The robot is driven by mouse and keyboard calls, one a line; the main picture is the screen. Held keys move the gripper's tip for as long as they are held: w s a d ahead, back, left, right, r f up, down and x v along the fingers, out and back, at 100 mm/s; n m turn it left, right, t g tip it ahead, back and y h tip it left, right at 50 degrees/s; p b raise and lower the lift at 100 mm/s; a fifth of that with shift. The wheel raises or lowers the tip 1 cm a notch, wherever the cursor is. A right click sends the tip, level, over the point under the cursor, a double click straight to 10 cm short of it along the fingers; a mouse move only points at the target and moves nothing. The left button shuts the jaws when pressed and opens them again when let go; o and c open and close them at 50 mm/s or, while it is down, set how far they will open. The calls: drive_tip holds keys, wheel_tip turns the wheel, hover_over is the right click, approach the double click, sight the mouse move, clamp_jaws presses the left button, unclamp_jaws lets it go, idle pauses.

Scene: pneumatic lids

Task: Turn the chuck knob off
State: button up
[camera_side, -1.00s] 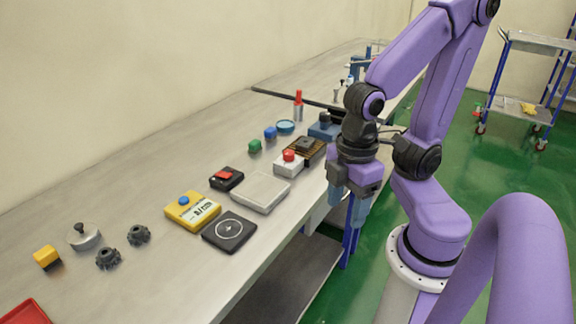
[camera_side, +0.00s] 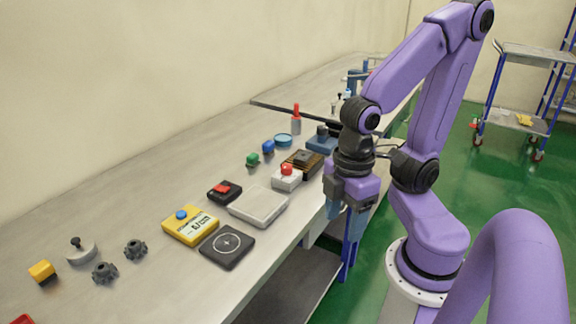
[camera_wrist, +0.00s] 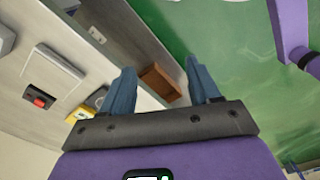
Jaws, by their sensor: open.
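I cannot tell for sure which part is the chuck knob. In the side view, a yellow box (camera_side: 196,232) with a printed label carries a blue round knob (camera_side: 181,215). A black box with a red rocker switch (camera_side: 222,189) lies behind it, and this switch also shows in the wrist view (camera_wrist: 39,102). A light box with a red button (camera_side: 287,170) sits nearer my gripper. My gripper (camera_side: 344,213) is open and points down by the bench's front edge, apart from all of these. In the wrist view its two blue fingers (camera_wrist: 160,70) are spread with nothing held.
A black plate with a circle mark (camera_side: 227,246) and a grey tray (camera_side: 260,205) lie near the bench's front edge. Dark gears (camera_side: 105,272) and an orange block (camera_side: 42,271) are at the left. A cart (camera_side: 530,55) stands right.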

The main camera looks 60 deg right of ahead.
drive_tip(key=m, duration=0.1)
wheel_tip(320, 180, up, 6)
drive_tip(key=n+t+y, duration=0.1)
drive_tip(key=n+t, duration=0.3)
drive_tip(key=n, duration=2.5)
hover_over(287, 166)
drive_tip(key=s+d, duration=0.3)
drive_tip(key=s, duration=0.3)
drive_tip(key=x, duration=1.7)
drive_tip(key=shift+s+a, duration=0.25)
drive_tip(key=shift+a, duration=0.1)
drive_tip(key=c, duration=1)
